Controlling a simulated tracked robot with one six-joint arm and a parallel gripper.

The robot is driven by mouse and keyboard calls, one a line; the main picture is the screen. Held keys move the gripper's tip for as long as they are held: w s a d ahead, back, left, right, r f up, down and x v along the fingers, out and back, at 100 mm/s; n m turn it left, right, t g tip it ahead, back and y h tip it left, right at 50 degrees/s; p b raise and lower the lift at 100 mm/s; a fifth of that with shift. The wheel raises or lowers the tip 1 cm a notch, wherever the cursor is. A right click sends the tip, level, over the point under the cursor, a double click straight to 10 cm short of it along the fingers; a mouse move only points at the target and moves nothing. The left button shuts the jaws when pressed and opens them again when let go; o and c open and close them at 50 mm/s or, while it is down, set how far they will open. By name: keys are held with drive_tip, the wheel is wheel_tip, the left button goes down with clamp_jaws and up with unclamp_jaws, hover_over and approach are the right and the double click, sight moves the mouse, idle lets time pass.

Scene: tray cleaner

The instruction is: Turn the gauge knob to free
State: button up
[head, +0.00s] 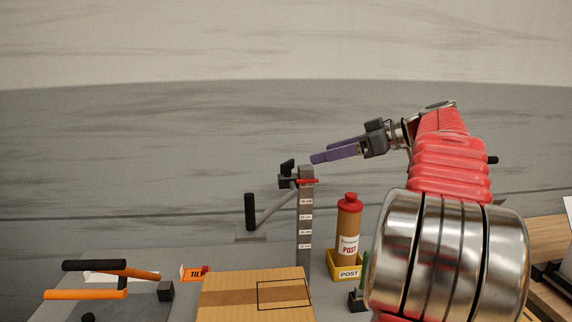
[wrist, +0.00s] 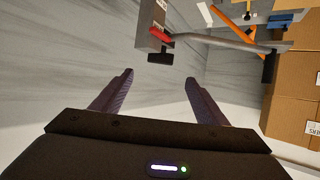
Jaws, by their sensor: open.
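A grey upright gauge post (head: 305,225) with several white labels stands behind the cardboard box in the head view. A black knob (head: 287,168), which looks like the gauge knob, sits at the post's upper left, beside a red pointer (head: 309,181). In the wrist view a black knob-like part (wrist: 160,57) shows below the red piece (wrist: 160,34), ahead of the fingers. My gripper (head: 315,158) has purple fingers, open and empty, just above and right of the knob in the head view. The fingers also show apart in the wrist view (wrist: 158,78). The knob's setting is not readable.
A red-capped POST bottle (head: 349,225) stands in a yellow holder (head: 345,264) right of the post. A black-handled lever (head: 250,211) is to its left. A cardboard box (head: 230,297) lies in front. Orange handles (head: 88,294) and an orange TILT tag (head: 192,273) are at left.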

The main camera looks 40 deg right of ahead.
sight(290, 162)
drive_tip(key=x, duration=1.3)
drive_tip(key=shift+w+a+f, duration=0.15)
drive_tip(key=shift+w, duration=0.15)
drive_tip(key=shift+c, duration=0.3)
drive_tip(key=c, duration=0.9)
drive_tip(key=shift+a, duration=0.15)
drive_tip(key=shift+c, duration=0.5)
